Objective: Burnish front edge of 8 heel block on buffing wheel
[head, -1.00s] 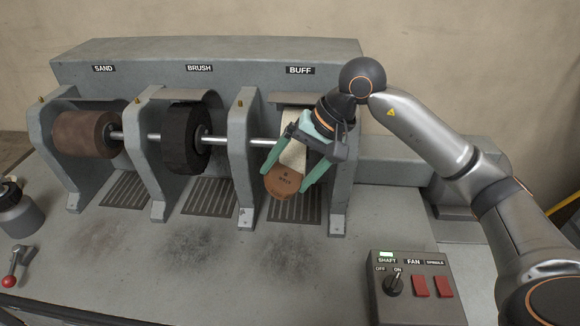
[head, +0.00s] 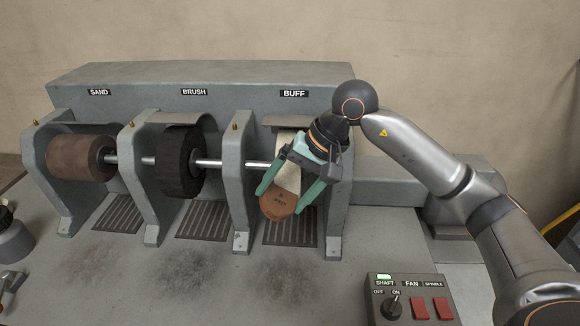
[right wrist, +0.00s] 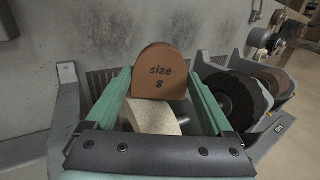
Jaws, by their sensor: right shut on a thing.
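A brown heel block (head: 279,203) is held between the green fingers of my right gripper (head: 287,196), in front of the pale buffing wheel (head: 289,175) under the BUFF label. In the right wrist view the heel block (right wrist: 160,72) reads "size 8", its rounded end pointing away from the gripper. Its straight edge is against or very close to the pale wheel (right wrist: 155,117); I cannot tell if they touch. My right gripper (right wrist: 160,85) is shut on the block by its sides.
The brush wheel (head: 181,161) and sanding wheel (head: 80,158) sit to the left on the same shaft, between grey upright brackets. A control box (head: 409,300) with a lit green SHAFT lamp and switch at ON stands front right.

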